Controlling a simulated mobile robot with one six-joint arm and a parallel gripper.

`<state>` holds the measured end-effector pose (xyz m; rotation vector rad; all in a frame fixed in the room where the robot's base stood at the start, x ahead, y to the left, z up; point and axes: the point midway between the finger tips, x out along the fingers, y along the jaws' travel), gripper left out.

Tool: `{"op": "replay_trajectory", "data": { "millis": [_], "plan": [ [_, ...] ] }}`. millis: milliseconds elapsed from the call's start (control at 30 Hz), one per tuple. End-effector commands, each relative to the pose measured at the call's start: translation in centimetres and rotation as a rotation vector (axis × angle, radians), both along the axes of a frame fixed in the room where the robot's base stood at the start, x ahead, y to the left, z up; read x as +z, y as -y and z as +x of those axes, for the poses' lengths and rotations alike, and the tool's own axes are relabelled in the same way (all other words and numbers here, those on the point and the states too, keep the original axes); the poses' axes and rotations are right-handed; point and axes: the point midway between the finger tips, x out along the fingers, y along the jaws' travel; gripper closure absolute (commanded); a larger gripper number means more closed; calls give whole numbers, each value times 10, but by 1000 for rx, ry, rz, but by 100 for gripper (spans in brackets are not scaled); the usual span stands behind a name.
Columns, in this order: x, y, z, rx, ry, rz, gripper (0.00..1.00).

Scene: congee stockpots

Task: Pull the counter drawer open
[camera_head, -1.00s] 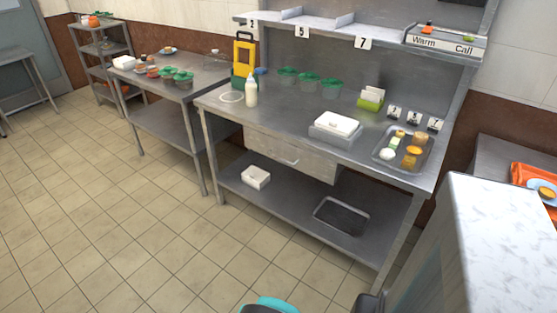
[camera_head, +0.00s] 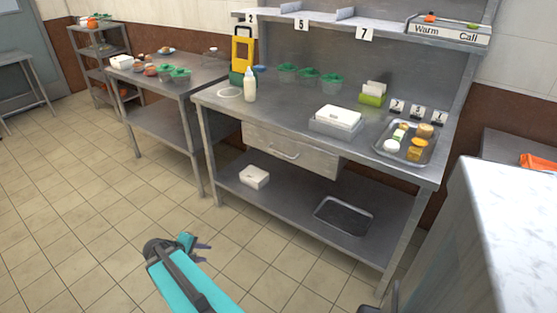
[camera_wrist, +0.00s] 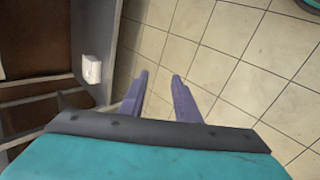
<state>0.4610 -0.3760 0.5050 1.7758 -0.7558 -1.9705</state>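The counter drawer (camera_head: 310,157) hangs under the steel counter (camera_head: 275,116), with a curved bar handle (camera_head: 284,154) on its front. It looks closed or nearly so. My gripper (camera_head: 204,244) is at the lower middle of the head view, over the floor in front of the counter and apart from the drawer. In the wrist view its two purple fingers (camera_wrist: 158,92) are spread with nothing but floor tiles between them. The drawer handle cannot be made out in the wrist view.
Below the drawer, a lower shelf (camera_head: 300,215) holds a white box (camera_head: 254,177) and a dark tray (camera_head: 343,215). The counter carries a bottle (camera_head: 250,85), a white container (camera_head: 338,116) and a food tray (camera_head: 385,157). A white-topped unit (camera_head: 510,215) stands at right. Floor at left is clear.

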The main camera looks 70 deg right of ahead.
Motion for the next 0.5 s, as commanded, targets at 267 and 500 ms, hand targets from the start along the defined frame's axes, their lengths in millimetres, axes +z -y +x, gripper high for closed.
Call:
{"op": "replay_trajectory", "data": {
  "millis": [267,500],
  "plan": [
    [79,134,-20,-33,20,-275,71],
    [164,229,-65,-68,-17,-507,71]
  ]
}}
